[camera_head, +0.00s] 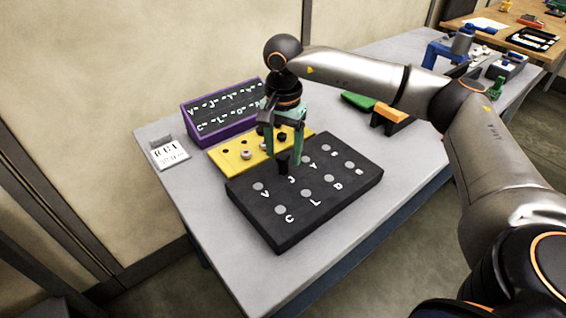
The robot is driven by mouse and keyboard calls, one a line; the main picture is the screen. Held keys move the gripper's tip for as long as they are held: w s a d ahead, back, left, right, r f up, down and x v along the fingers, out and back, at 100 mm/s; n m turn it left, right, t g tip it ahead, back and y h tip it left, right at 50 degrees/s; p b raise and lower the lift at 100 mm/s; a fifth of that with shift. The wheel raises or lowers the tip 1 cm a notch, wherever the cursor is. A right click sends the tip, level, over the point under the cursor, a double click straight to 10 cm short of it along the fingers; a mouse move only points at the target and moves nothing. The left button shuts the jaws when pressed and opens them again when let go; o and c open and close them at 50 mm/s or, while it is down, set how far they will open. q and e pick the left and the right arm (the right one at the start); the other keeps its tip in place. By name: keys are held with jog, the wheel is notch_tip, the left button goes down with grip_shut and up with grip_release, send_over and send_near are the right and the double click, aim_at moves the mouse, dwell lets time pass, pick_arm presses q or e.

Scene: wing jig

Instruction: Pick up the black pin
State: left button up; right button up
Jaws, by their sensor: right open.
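My right gripper (283,157) points down over the back edge of the black lettered board (330,199). Its two green fingers are apart. A short black pin (283,167) shows upright between and slightly below the fingertips, near the board's back edge. I cannot tell whether the fingers touch it, and its lower end is hard to make out against the dark board. My left gripper is not in view.
A yellow block (229,163) with dark holes and pale pins lies behind the board. Green and orange blocks (389,115) lie right. The grey table (222,232) is clear at front left.

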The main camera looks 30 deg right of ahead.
notch_tip(320, 180, down, 2)
jog(key=shift+f, duration=0.1)
grip_shut()
dwell(0.5)
